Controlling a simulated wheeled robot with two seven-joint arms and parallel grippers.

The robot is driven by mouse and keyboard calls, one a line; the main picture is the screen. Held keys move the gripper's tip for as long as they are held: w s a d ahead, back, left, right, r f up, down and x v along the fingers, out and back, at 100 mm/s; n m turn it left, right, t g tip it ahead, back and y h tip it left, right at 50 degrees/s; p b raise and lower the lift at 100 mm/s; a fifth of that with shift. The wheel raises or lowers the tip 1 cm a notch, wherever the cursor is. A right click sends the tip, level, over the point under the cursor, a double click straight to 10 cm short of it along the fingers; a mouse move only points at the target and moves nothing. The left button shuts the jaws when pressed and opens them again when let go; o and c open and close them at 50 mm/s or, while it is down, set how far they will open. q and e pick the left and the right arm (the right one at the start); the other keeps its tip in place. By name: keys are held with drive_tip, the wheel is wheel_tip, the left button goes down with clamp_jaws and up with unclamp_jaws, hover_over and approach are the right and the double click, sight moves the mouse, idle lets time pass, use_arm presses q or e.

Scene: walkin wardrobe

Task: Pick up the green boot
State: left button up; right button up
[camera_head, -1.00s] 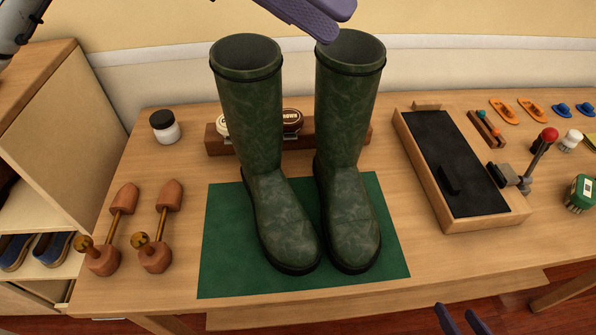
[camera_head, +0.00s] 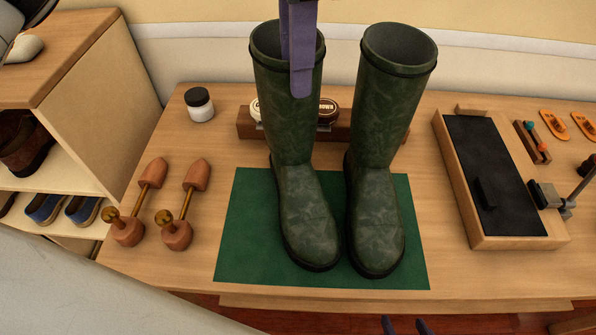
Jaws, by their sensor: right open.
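Two tall green boots stand upright side by side on a green mat (camera_head: 240,215) on the wooden table. The left boot (camera_head: 292,150) has its toe toward me, and the right boot (camera_head: 382,160) stands close beside it. My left gripper (camera_head: 296,75) points down at the top of the left boot, its purple fingers overlapping the rim and upper shaft. One finger reaches lower over the front of the shaft. I cannot tell whether they touch the boot or how far apart they are. My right gripper (camera_head: 405,325) is open and empty at the bottom edge, its fingertips apart.
A wooden holder (camera_head: 250,128) with polish tins stands behind the boots. A white jar (camera_head: 200,105) and wooden shoe trees (camera_head: 185,200) are on the left. A black-topped tray (camera_head: 495,180) is on the right. A shoe shelf (camera_head: 110,100) stands left of the table.

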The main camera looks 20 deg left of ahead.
sight(297, 102)
use_arm(q)
drive_tip(key=shift+s+f, duration=0.1)
drive_tip(key=shift+f, duration=2.85)
clamp_jaws()
drive_tip(key=shift+r, duration=0.1)
